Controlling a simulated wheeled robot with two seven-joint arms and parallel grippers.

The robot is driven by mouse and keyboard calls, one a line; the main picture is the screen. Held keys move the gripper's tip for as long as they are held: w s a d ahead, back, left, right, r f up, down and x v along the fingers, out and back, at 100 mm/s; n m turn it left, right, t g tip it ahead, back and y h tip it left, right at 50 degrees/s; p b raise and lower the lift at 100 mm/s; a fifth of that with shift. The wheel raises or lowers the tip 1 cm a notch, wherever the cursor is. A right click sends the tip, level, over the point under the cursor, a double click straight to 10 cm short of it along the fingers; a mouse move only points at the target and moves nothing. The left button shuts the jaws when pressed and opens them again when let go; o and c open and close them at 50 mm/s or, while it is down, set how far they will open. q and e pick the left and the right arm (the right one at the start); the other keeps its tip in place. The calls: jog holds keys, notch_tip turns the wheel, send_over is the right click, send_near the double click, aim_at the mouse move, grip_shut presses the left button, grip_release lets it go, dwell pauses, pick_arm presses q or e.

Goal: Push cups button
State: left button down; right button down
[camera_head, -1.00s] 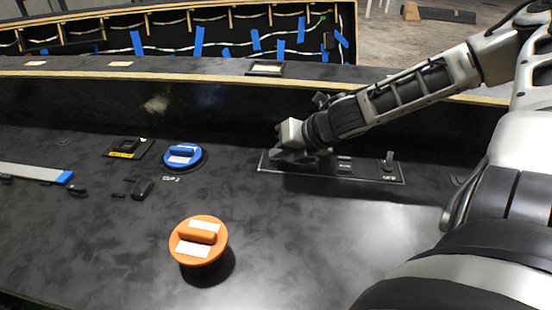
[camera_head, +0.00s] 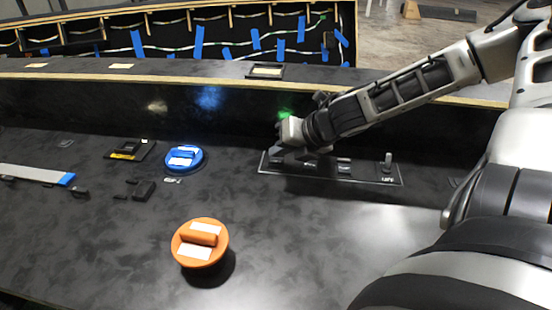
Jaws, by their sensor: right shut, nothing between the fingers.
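A dark switch panel (camera_head: 365,175) with a light outline lies on the black console at the centre right. It carries small dark switches (camera_head: 344,167) and an upright lever (camera_head: 387,163) at its right end. My right gripper (camera_head: 280,154) is shut and empty, over the panel's left end. It hides that part of the panel, and I cannot tell whether its fingertips touch a button. I cannot read which button is marked cups. My left gripper is not in view.
A blue round knob (camera_head: 184,158) stands left of the panel, and an orange round knob (camera_head: 200,243) stands nearer. A black and yellow switch (camera_head: 127,150) and a grey bar (camera_head: 36,174) lie further left. A raised wall runs behind.

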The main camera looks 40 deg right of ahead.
aim_at(280, 164)
notch_tip(280, 164, up, 6)
jog(key=p, duration=0.5)
jog(key=shift+f, duration=0.1)
jog(key=shift+f, duration=0.1)
